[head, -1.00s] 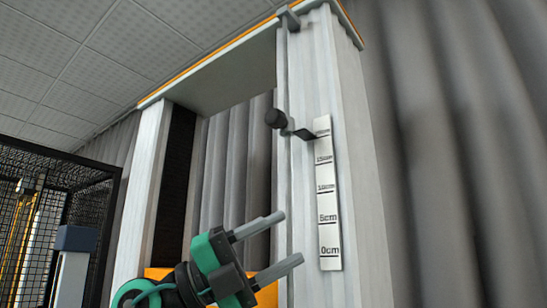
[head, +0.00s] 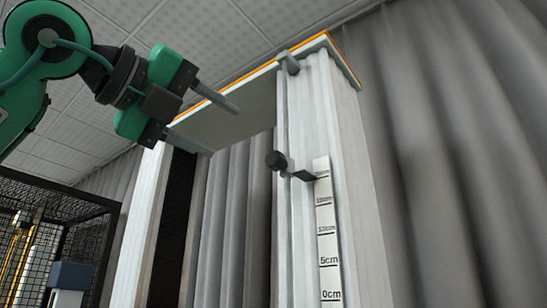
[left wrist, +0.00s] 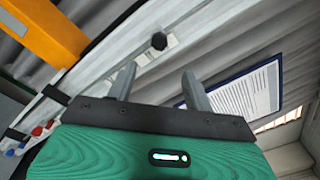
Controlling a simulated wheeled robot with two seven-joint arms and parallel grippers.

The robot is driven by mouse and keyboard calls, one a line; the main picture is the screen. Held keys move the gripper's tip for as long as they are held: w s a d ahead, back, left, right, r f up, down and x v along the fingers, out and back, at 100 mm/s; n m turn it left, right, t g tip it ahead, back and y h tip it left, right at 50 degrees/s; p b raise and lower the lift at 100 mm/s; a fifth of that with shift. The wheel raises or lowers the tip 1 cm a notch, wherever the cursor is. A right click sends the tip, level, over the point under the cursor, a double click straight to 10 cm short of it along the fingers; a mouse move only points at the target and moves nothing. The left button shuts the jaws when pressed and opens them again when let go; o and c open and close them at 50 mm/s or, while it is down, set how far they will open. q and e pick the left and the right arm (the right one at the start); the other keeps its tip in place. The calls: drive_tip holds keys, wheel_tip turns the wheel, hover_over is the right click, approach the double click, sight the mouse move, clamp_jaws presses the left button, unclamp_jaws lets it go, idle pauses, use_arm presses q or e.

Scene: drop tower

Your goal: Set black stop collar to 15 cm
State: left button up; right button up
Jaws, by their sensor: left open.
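The black stop collar (head: 276,161) shows as a dark round knob with a flat pointer on the front of the white tower post (head: 345,150). Its pointer touches the white scale strip (head: 326,240) at the topmost mark, above the 15 cm line; that label is too small to read surely. My left gripper (head: 225,131) is open and empty, up and to the left of the knob, apart from it. In the left wrist view the dark knob (left wrist: 159,41) appears beyond and between the two open fingers (left wrist: 159,70).
A grey bracket (head: 288,62) sits high on the post, under the orange-edged top beam (head: 245,85). A black mesh cage (head: 60,220) stands at the left. The left wrist view shows a framed paper sheet (left wrist: 240,95) and an orange part (left wrist: 45,28).

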sight(271, 158)
use_arm(q)
drive_tip(key=p+x, duration=0.7)
drive_tip(key=x, duration=0.6)
drive_tip(key=shift+w+a+r, duration=0.15)
drive_tip(key=shift+w+d, duration=0.25)
drive_tip(key=shift+w, duration=0.05)
